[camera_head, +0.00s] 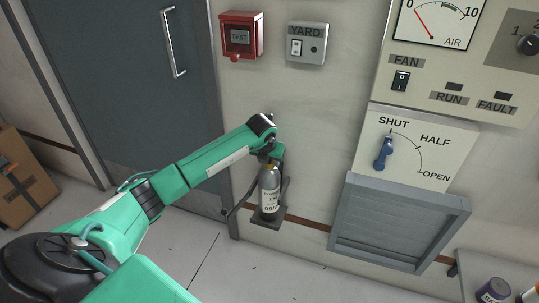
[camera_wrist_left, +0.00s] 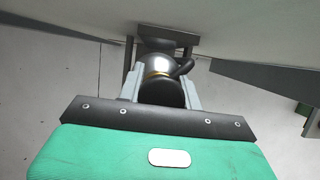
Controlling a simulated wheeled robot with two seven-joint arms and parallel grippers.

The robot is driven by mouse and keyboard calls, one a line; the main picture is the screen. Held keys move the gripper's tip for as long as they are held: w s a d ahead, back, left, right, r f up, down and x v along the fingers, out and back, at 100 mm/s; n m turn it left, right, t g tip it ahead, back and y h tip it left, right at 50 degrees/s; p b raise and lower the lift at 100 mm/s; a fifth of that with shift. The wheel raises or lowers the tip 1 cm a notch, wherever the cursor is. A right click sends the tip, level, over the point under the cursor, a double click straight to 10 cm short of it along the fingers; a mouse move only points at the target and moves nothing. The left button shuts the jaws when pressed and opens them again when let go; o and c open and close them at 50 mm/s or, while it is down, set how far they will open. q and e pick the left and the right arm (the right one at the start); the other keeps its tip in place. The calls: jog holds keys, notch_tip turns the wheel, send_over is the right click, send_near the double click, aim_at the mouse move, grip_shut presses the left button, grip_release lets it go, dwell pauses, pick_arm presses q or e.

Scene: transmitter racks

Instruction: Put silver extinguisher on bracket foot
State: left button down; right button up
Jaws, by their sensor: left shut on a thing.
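The silver extinguisher (camera_head: 269,193), with a pale label and a black hose hanging to its left, is upright against the wall in the head view. My left gripper (camera_head: 270,158) is shut on its top end. The dark bracket foot (camera_head: 258,221) is a small plate low on the wall, directly under the extinguisher's base. The base appears at the plate; I cannot tell whether it bears on it. In the left wrist view, the extinguisher's shiny body (camera_wrist_left: 155,66) and black head are between the fingers (camera_wrist_left: 160,92). My right gripper is out of view.
A grey door (camera_head: 150,90) is to the left, with a cardboard box (camera_head: 22,180) beside it. A grey louvred vent (camera_head: 388,222) is to the right. A purple can (camera_head: 493,291) stands at lower right. The floor below the bracket is clear.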

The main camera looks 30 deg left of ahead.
pick_arm(q)
jog(key=c, duration=1.2)
grip_release()
jog(key=shift+o, duration=1.3)
jog(key=shift+r, duration=0.1)
